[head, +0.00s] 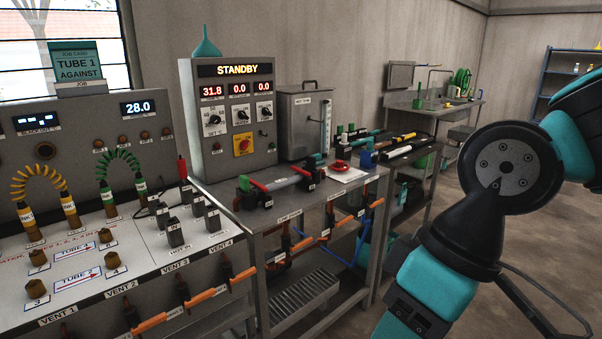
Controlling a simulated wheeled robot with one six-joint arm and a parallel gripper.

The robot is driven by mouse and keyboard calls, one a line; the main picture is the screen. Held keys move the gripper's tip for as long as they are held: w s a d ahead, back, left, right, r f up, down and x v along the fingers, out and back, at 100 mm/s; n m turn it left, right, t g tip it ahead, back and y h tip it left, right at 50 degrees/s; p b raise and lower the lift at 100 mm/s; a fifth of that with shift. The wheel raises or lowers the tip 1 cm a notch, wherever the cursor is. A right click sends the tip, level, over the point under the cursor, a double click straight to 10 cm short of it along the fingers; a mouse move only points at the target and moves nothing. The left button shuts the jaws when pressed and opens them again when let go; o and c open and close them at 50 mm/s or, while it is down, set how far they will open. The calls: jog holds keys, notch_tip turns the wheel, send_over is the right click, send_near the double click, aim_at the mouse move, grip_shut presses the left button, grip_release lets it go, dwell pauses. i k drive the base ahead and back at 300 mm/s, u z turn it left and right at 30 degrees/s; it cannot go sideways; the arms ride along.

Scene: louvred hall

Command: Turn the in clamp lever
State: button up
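A pale tube lies in a clamp fixture (282,183) on the grey metal table in the middle. At its left end is a dark clamp block with a green part (244,183) and a red lever-like part (259,185). Small tags sit by both blocks, too small to read, so I cannot tell which is the in clamp. My arm is at the right, apart from the fixture. My gripper is not in view.
A control cabinet (225,120) reading STANDBY and a grey tank (304,124) stand behind the fixture. A panel with hoses and dark blocks (176,235) is at the left. A red ring-shaped item (341,166) lies right of the fixture. Orange-handled levers (302,244) line the table front.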

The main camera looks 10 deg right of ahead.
aim_at(307, 174)
jog(key=u, duration=0.45)
jog(key=i, duration=1.45)
jog(key=z, duration=0.65)
